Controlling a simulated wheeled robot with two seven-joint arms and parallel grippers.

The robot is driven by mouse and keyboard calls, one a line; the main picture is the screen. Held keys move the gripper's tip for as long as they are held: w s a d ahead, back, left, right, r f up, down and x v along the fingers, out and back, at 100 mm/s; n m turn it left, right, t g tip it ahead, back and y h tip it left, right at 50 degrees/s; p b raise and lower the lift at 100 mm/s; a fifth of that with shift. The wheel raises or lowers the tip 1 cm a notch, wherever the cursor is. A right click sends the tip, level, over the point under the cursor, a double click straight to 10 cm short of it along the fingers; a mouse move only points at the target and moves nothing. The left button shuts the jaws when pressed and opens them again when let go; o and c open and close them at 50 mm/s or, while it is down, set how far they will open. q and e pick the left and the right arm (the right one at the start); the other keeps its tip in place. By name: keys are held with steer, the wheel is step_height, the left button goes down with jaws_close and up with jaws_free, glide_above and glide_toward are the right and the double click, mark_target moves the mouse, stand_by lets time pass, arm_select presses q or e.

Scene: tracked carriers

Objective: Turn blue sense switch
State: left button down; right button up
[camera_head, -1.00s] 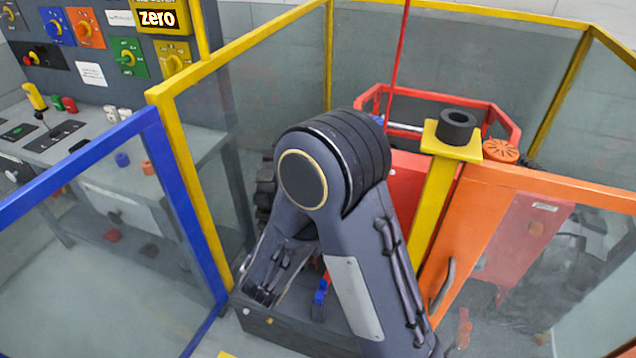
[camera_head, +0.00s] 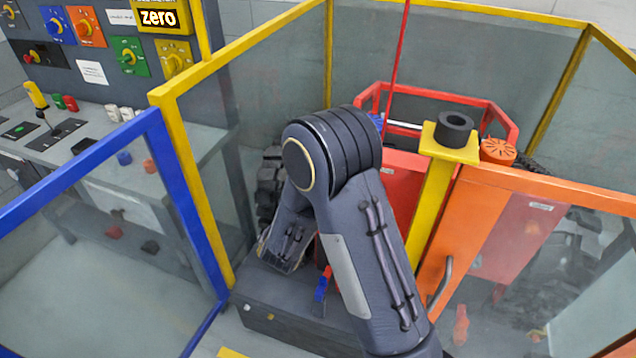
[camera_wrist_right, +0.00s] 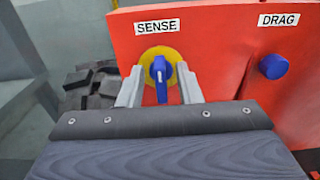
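The blue sense switch (camera_wrist_right: 160,72) shows in the right wrist view on a yellow round plate (camera_wrist_right: 172,53), below a SENSE label on a red panel (camera_wrist_right: 220,50). Its handle looks upright. My right gripper (camera_wrist_right: 159,75) is open, with one finger on each side of the switch. I cannot tell whether the fingers touch it. In the head view my right arm hides the switch and that gripper. My left gripper is not in view.
A blue knob (camera_wrist_right: 273,66) under a DRAG label sits right of the switch. In the head view a yellow post (camera_head: 436,195) and an orange gate (camera_head: 560,187) stand to the right.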

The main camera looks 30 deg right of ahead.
jaws_close()
steer(key=shift+s+d+f+m+b, duration=0.1)
steer(key=shift+s+f+m+b, duration=0.1)
steer(key=shift+m+b, duration=3.8)
steer(key=shift+s+d+f+m+b, duration=0.2)
steer(key=shift+m+b, duration=1.75)
steer(key=shift+b, duration=4.1)
steer(key=shift+s+d+f+m+b, duration=0.1)
steer(key=shift+f+m+b, duration=0.15)
steer(key=shift+m+b, duration=3.75)
steer(key=shift+n+b, duration=0.95)
steer(key=shift+b, duration=0.05)
steer(key=shift+o, duration=0.4)
jaws_free()
steer(key=shift+r, duration=0.1)
